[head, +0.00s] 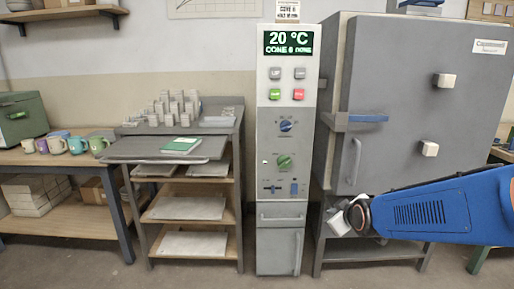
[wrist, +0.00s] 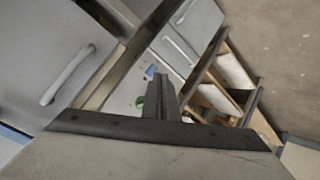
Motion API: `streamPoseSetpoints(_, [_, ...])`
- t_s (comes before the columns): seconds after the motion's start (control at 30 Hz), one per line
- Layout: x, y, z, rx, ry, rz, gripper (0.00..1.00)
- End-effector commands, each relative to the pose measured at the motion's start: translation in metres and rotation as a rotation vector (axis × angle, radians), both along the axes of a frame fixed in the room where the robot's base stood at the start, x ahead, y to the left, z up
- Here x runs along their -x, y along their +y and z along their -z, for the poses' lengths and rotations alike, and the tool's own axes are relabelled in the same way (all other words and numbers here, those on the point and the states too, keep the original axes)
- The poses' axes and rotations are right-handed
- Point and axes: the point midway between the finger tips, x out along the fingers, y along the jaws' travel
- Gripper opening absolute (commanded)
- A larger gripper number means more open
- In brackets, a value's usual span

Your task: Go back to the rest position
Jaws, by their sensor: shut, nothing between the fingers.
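My blue arm enters from the right in the head view and ends at my gripper (head: 340,222), low in front of the kiln's lower left corner. In the wrist view my gripper (wrist: 161,84) is shut, its dark fingers together with nothing between them. The grey kiln (head: 385,120) has its door closed; its lower right part is hidden behind my arm. The control cabinet (head: 288,150) stands left of my gripper, with its screen reading 20 °C and cone 6 done. In the wrist view the cabinet (wrist: 172,50) and a shelf rack appear tilted beyond the fingers.
A rack (head: 190,190) with trays, white blocks and a green book stands left of the cabinet. A wooden table (head: 60,158) at the far left holds several mugs and a green box. The floor (head: 120,262) in front is clear.

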Motion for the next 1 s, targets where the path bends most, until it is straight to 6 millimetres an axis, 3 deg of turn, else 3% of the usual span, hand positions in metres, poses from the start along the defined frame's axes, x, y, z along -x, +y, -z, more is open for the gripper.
streamPoseSetpoints(0.2, [0.07, -0.012, -0.009, -0.112, 0.145, 0.094, 0.0])
streamPoseSetpoints(0.7, [0.249, -0.037, -0.007, -0.305, 0.472, 0.395, 0.0])
streamPoseSetpoints(0.83, [0.283, -0.041, -0.005, -0.332, 0.529, 0.463, 0.0])
streamPoseSetpoints(1.0, [0.306, -0.043, -0.003, -0.346, 0.565, 0.509, 0.0])
